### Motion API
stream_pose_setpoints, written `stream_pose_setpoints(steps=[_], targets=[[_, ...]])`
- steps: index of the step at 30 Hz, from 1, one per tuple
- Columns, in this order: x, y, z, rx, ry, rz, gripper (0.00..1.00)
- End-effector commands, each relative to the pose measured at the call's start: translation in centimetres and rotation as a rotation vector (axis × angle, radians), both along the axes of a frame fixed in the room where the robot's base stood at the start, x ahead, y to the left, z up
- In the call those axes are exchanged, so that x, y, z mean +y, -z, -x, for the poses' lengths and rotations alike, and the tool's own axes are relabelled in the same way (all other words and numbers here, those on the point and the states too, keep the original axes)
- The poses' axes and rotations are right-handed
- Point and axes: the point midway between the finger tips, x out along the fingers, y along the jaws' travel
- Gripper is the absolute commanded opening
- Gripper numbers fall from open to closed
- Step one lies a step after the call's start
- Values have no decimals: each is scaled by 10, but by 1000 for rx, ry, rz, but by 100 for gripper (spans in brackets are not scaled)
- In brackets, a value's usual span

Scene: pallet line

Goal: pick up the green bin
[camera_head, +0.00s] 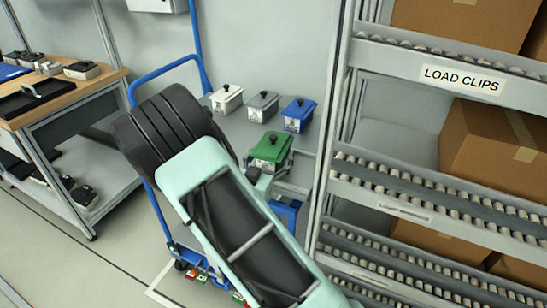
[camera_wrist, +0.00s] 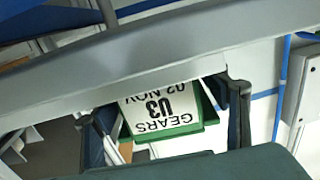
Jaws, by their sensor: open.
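The green bin (camera_head: 271,149), with a dark knob on its lid, stands on the grey top of a blue-framed cart, at its near right. In the wrist view, green edges (camera_wrist: 209,110) show around a white label reading "GEARS U3 02 NOV", upside down. My gripper (camera_wrist: 167,106) is open, with one finger at each side of this label in the picture. I cannot tell whether the fingers touch the bin. In the head view, my arm covers most of the gripper; a dark part of it (camera_head: 254,173) shows just below the green bin.
White (camera_head: 226,99), grey (camera_head: 262,107) and blue (camera_head: 298,115) bins stand behind the green one. A roller rack (camera_head: 430,195) with cardboard boxes rises close on the right. A wooden-topped bench (camera_head: 50,88) stands at left. In the wrist view, a grey bar (camera_wrist: 150,65) crosses above the label.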

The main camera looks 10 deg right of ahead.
Motion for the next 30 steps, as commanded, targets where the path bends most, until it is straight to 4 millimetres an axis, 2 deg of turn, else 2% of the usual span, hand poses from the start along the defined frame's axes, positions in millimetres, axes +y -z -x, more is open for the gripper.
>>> stream_pose_setpoints(steps=[4, 11, 27, 30], targets=[[-6, 0, -11, 0, -1, 0, 68], [-6, 0, -12, 0, -2, 0, 68], [-6, 0, -11, 0, -2, 0, 9], [-6, -2, -12, -5, -1, 1, 3]])
